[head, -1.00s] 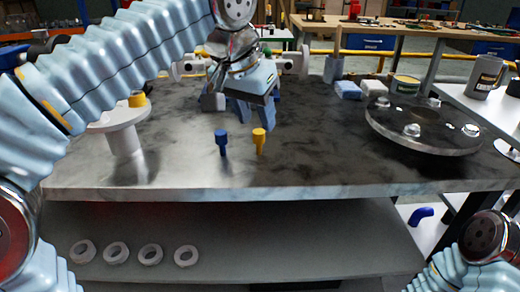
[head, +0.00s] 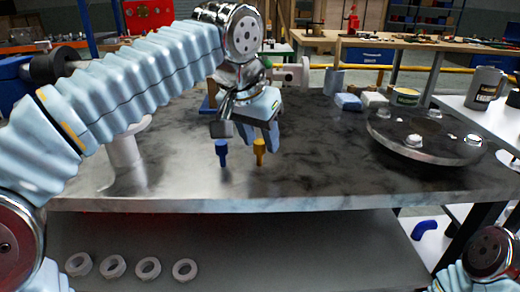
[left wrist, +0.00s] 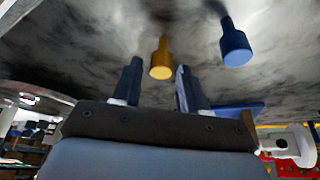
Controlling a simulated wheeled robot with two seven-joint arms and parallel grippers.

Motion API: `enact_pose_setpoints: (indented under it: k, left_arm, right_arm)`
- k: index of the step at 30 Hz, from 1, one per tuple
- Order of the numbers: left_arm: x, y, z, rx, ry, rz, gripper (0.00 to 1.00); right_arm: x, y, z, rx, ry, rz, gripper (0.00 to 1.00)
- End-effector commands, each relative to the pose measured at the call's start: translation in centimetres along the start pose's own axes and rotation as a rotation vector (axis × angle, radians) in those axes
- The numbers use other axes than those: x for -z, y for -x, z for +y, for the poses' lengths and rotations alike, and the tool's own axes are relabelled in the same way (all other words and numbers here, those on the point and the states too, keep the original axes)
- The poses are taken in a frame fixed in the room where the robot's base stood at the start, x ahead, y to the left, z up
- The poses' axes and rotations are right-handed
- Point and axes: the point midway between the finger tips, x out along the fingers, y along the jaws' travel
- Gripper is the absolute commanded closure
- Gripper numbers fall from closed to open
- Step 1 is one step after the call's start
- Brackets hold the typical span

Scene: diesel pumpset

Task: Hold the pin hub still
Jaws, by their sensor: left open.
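A yellow pin (head: 259,152) and a blue pin (head: 222,153) stand upright side by side near the front of the metal table. My left gripper (head: 258,134) is open just behind and above the yellow pin's head. In the left wrist view, the yellow pin (left wrist: 161,60) shows between and beyond the open fingers (left wrist: 157,80), and the blue pin (left wrist: 235,43) is off to the right. A white round-topped stand (head: 124,152), perhaps the pin hub, is at the left; my left arm hides most of its top. My right gripper is out of view.
Several white rings (head: 147,268) lie on the lower shelf. The table's middle right is clear.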

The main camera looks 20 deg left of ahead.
Motion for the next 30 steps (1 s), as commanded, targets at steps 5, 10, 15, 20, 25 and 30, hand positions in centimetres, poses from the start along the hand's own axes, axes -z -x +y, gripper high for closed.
enact_pose_setpoints:
  k: [5,10,15,20,25,30]
  left_arm:
    - [0.01,0.03,0.0,0.0,0.0,0.001,0.57]
    - [0.01,0.03,0.0,0.0,0.0,0.001,0.57]
    - [0.04,0.11,-0.02,0.0,0.0,0.001,0.57]
    - [0.02,0.05,-0.05,0.0,0.001,0.001,0.57]
    - [0.01,0.03,-0.03,0.0,0.001,0.001,0.67]
    - [0.01,0.02,-0.02,0.0,0.0,0.0,0.93]
  right_arm:
    - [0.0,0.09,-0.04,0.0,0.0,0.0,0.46]
    - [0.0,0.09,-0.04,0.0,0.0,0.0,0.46]
    - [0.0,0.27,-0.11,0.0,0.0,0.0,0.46]
    - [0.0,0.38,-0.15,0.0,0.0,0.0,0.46]
    - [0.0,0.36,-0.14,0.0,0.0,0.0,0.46]
    - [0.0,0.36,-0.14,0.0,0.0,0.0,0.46]
